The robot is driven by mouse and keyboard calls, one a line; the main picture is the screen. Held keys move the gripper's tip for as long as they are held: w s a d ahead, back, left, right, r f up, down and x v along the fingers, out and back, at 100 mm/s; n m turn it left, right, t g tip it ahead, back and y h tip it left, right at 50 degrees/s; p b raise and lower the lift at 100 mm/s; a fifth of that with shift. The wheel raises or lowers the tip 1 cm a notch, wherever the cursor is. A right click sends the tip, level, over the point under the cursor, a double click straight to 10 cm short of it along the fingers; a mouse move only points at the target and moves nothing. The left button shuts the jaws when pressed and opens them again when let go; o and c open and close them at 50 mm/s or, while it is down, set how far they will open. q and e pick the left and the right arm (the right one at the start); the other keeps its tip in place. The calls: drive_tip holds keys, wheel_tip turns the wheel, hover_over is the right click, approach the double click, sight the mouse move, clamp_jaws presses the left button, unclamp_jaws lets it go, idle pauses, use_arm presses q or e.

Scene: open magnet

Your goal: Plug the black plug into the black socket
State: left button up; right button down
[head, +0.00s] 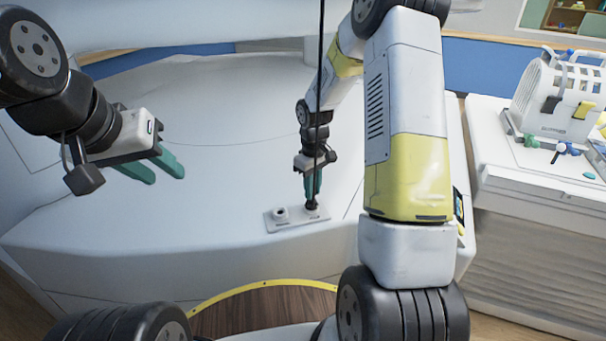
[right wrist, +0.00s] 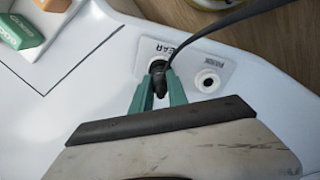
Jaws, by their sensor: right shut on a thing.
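The black plug (right wrist: 160,86) is between the teal fingers of my right gripper (right wrist: 158,92), which is shut on it. In the head view, my right gripper (head: 311,186) points down at the small white socket plate (head: 296,222). The plug (head: 311,204) is at the plate's right-hand socket there. In the right wrist view, the dark socket (right wrist: 157,66) shows just beyond the plug tip, partly hidden by it. I cannot tell how far the plug is in. My left gripper (head: 160,167) is open and empty, left of the plate and above the white surface.
A second, pale socket (right wrist: 208,81) is beside the dark one. The black cable (head: 320,70) runs upward from the plug. The white surface (head: 220,130) around the plate is mostly clear. A white cage-like device (head: 555,95) stands on a side cabinet at right.

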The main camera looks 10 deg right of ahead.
drive_tip(key=shift+f, duration=0.5)
drive_tip(key=c, duration=1.2)
unclamp_jaws()
drive_tip(key=shift+r, duration=0.1)
wheel_tip(320, 180, up, 8)
drive_tip(key=shift+r, duration=0.1)
drive_tip(key=s+r+m+t+y, duration=0.1)
drive_tip(key=s+r+m+t, duration=0.3)
drive_tip(key=s+r, duration=1.15)
drive_tip(key=s+a+r+m+t+y, duration=0.1)
drive_tip(key=s+r, duration=0.3)
drive_tip(key=s, duration=0.4)
drive_tip(key=shift+s+a+r+m+t, duration=0.3)
drive_tip(key=shift+a+m+t, duration=0.2)
drive_tip(key=shift+a+t, duration=0.15)
